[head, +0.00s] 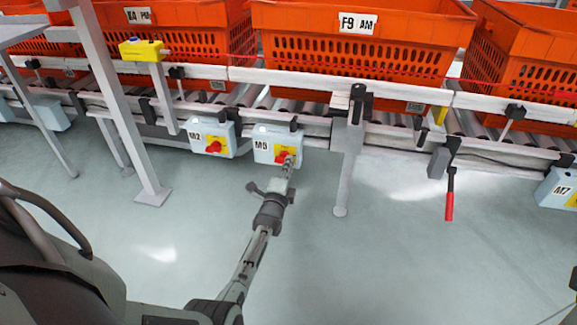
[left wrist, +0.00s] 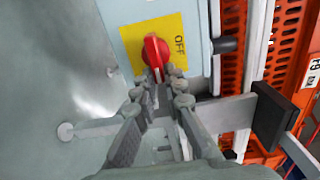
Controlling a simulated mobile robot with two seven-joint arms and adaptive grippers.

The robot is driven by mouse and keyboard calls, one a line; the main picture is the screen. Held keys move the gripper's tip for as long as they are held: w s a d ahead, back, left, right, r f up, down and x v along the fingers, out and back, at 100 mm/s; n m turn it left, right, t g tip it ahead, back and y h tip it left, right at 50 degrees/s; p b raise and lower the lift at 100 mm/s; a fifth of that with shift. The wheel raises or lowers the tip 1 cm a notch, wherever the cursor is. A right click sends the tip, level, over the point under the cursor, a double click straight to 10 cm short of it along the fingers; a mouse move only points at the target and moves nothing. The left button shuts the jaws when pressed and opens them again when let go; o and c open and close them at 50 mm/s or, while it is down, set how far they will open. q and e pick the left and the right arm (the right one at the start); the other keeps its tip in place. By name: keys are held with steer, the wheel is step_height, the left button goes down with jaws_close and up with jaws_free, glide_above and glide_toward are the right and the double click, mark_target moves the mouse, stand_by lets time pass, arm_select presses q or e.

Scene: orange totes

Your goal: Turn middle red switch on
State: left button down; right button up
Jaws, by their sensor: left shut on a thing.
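The red switch (head: 283,157) is a rotary knob on a yellow plate on the front of a light-blue box (head: 262,147), whose label seems to read M5. My left gripper (head: 289,164) reaches up to this knob from below. In the left wrist view the red knob (left wrist: 154,51) sits on the yellow plate with the word OFF beside it. The fingertips of my left gripper (left wrist: 159,77) are closed together on the near end of the knob and partly hide it. My right gripper is not visible.
A similar box M2 (head: 198,133) with a red knob hangs just left. Box M7 (head: 553,188) is at the far right. A red-handled lever (head: 449,205) hangs from the conveyor frame. Orange totes (head: 360,45) stand on the rollers above. The floor in front is clear.

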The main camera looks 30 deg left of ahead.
arm_select(q)
steer(key=shift+a, duration=0.1)
stand_by(0.3)
steer(key=c, duration=1.6)
jaws_free()
step_height(320, 180, up, 10)
steer(key=shift+r, duration=0.1)
